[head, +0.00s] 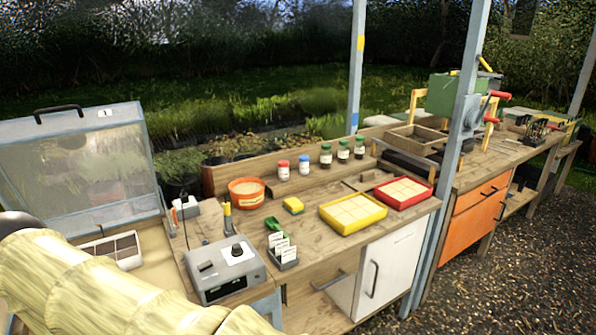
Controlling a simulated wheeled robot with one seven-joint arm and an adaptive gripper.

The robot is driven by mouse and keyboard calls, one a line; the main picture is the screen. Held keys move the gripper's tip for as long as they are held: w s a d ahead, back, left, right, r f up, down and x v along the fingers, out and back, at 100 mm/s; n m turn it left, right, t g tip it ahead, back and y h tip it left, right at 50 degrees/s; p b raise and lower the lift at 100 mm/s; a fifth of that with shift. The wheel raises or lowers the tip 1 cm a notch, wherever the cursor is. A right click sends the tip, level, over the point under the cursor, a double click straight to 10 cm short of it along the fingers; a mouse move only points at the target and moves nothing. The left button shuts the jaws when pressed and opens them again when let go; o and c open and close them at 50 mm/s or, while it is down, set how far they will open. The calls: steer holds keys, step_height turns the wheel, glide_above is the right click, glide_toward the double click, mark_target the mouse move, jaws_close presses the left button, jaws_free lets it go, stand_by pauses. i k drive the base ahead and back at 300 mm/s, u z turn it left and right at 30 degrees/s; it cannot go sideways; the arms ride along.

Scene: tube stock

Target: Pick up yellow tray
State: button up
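The yellow tray (366,225) lies flat near the front edge of the wooden bench, right of its middle. It holds several pale square blocks or cells. A similar red tray (413,201) lies just behind it to the right, very close to it. My arm, in a pale sleeve, crosses the lower left of the head view, well away from the yellow tray. My gripper is outside the picture.
Jars (326,155) stand behind. A blue-grey post (457,150) rises to the right.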

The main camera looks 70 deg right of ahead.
mark_target(348, 215)
steer(key=z, duration=2.75)
steer(key=k, duration=0.5)
steer(key=u, duration=0.5)
steer(key=i, duration=1.05)
